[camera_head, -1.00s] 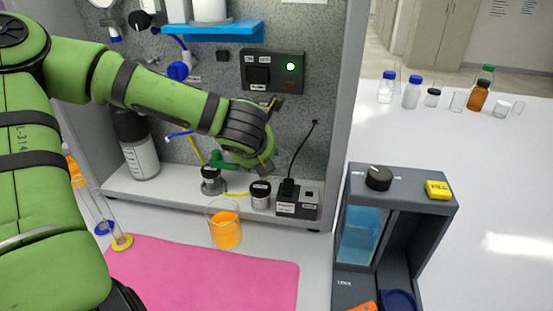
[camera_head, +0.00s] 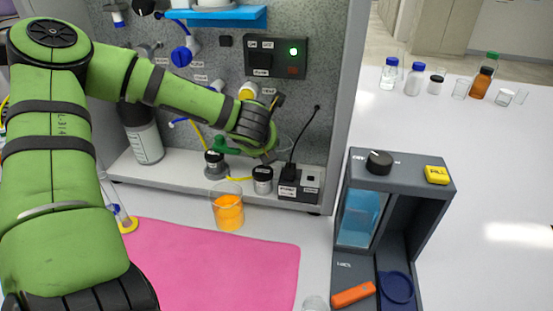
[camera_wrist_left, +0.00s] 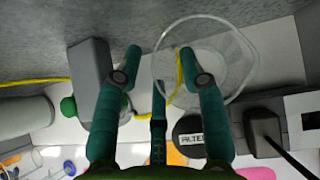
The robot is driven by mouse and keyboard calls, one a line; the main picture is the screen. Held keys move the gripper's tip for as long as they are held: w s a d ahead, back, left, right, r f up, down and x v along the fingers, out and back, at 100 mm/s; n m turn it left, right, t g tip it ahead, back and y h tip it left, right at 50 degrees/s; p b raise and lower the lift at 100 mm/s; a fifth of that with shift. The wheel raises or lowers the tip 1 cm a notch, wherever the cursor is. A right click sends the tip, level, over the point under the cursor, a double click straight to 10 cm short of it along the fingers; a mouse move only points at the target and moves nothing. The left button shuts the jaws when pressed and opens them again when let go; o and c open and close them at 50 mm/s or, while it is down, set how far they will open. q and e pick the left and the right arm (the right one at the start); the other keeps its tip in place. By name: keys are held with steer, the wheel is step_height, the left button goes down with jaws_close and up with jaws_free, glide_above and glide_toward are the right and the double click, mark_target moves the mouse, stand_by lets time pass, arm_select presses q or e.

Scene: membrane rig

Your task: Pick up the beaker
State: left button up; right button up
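A clear glass beaker (camera_wrist_left: 240,50) shows in the left wrist view, overlapping my left gripper's right finger; in the head view only a faint clear outline shows by the gripper. My left gripper (camera_wrist_left: 161,55) has its fingertips apart there; whether they grip the glass I cannot tell. In the head view my left gripper (camera_head: 268,150) is at the rig panel, above the ledge, its fingers mostly hidden by the wrist. Another beaker (camera_head: 228,213), with orange contents, stands upright on the table before the ledge, below the gripper. My right gripper is out of view.
A black-capped jar (camera_head: 262,180) and a black socket box (camera_head: 298,186) with a cable stand on the ledge. A pink mat (camera_head: 220,265) lies in front. A grey device (camera_head: 362,205) stands right; a clear glass rim (camera_head: 315,303) shows at the bottom. Several bottles stand far right.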

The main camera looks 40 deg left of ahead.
arm_select(q)
jaws_close()
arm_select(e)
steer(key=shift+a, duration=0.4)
arm_select(q)
steer(key=shift+r, duration=0.1)
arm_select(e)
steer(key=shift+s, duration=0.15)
